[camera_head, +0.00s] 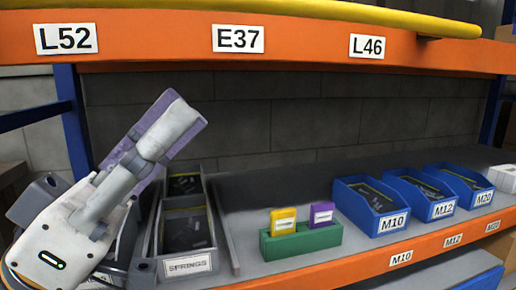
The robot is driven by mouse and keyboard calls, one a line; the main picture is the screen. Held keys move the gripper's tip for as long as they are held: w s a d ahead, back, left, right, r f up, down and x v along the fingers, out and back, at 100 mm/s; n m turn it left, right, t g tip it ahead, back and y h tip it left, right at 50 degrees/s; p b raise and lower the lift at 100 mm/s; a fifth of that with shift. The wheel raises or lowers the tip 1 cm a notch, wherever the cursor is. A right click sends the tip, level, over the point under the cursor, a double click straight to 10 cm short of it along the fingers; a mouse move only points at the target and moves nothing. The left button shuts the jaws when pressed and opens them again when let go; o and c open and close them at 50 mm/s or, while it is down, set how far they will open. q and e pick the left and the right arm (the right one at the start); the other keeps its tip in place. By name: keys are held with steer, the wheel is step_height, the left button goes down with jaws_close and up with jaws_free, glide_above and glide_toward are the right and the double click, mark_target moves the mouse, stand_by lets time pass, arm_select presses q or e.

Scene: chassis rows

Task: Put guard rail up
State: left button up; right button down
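A long yellow rail (300,9), which I take for the guard rail, runs along the top of the orange beam (310,48). Its right end lies at the beam's upper edge near the top right. Its left part runs out of the picture. My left gripper (180,118) shows at the lower left, its white body low and its grey and white fingers pointing up and right. A purple-grey part shows behind the near finger. The fingers overlap in this view, so their opening is hidden. The gripper is below the rail and apart from it. My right gripper is not in view.
On the lower shelf (250,196) stand a grey SPRINGS bin (190,265), a green holder (300,242) with a yellow and a purple card, and blue bins M10 (345,205), M12 (397,190) and M20 (440,175). Blue posts (75,130) flank the shelf.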

arm_select(q)
steer(key=m+g+h+p, duration=0.1)
steer(key=m+g+p, duration=0.1)
glide_toward(261, 4)
step_height(261, 4, up, 2)
steer(key=d, duration=0.1)
steer(key=shift+t, duration=0.4)
steer(key=x, duration=0.2)
steer(key=p+x, duration=0.1)
steer(key=x, duration=0.4)
steer(key=shift+w+d+f+p, duration=0.1)
steer(key=shift+w+d+p, duration=0.2)
steer(key=shift+w+p, duration=0.1)
steer(key=shift+w+d+r+n, duration=0.2)
steer(key=shift+d+r+n, duration=0.05)
steer(key=shift+d+n, duration=0.05)
jaws_close()
